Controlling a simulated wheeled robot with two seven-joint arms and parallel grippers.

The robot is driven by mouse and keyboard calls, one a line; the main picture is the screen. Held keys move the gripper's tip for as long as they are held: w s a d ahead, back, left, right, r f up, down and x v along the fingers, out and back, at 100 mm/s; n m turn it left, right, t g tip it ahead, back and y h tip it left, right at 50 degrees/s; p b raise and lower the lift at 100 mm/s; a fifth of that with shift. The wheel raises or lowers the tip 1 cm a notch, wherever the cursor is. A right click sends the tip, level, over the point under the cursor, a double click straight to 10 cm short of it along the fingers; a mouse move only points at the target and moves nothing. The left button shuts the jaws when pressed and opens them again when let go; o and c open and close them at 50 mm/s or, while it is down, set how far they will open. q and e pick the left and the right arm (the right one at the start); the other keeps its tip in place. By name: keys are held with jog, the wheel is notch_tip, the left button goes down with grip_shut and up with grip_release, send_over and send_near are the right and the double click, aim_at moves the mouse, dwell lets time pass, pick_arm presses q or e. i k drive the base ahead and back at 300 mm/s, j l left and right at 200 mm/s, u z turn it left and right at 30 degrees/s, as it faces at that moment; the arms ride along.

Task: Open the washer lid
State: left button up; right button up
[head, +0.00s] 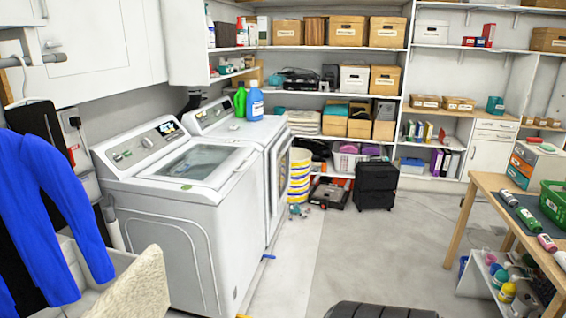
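The white washer (165,230) stands left of centre in the head view, nearest of the two machines. Its lid (196,163), with a glass window in a white frame, is closed flat on the top. A small green mark shows at the lid's front edge. The control panel (140,146) with knob and small display rises behind the lid. Neither of my grippers is in view, and nothing touches the lid.
A second white machine (279,180) adjoins the washer, with green and blue bottles (255,104) on top. A blue garment (45,195) and pale cloth (138,290) crowd the left front. A wooden table (490,190) stands right. Floor between is mostly clear; a black tyre-like shape (380,310) shows below.

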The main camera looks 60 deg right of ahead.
aim_at(218, 178)
jog(key=z, duration=1.7)
jog(key=i+l, duration=0.35)
jog(key=i, duration=0.15)
jog(key=i+l, duration=0.3)
jog(key=i, duration=0.2)
jog(key=i+l+z, duration=0.1)
jog(key=i+l, duration=0.25)
jog(key=i, duration=0.15)
